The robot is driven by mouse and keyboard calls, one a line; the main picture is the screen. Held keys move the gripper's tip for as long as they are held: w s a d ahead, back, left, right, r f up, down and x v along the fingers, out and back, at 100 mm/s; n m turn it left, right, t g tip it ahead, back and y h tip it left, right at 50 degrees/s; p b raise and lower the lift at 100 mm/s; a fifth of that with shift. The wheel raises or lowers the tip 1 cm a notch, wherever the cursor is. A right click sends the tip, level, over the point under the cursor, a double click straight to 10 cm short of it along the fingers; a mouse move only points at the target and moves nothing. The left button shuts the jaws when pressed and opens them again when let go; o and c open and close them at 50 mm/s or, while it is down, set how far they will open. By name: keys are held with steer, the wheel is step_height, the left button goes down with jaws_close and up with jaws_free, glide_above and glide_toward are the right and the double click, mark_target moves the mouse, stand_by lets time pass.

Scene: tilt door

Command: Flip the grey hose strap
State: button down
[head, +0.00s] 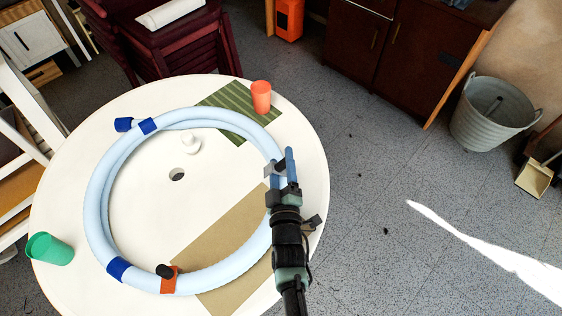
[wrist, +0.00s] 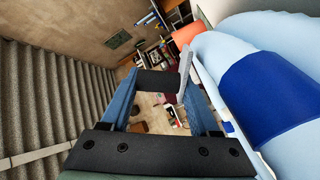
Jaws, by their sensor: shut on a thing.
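The grey hose strap (head: 269,171) is at the right side of the coiled pale blue hose (head: 97,205) on the round white table. In the wrist view the strap shows as a thin grey plate (wrist: 185,70) with a black knob (wrist: 158,81) beside it. My gripper (head: 283,163) has its blue fingers on both sides of that knob and is shut on it. The wrist view shows the gripper (wrist: 160,83) beside the hose (wrist: 300,148), which has a dark blue band (wrist: 270,92). My gripper hides part of the strap in the head view.
An orange strap (head: 169,281) with a black knob is at the hose's front. An orange cup (head: 261,97) stands on a green striped mat (head: 222,106); a green cup (head: 50,249) is at the left. A white knobbed object (head: 191,145) stands inside the coil. Floor is open right of the table.

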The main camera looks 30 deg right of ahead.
steer(key=shift+w+a+r, duration=0.1)
steer(key=shift+r, duration=0.1)
steer(key=shift+c, duration=1.1)
jaws_free()
steer(key=shift+f, duration=0.1)
steer(key=shift+s+a, duration=0.15)
steer(key=shift+s, duration=0.35)
steer(key=v, duration=1.2)
steer(key=shift+p, duration=0.45)
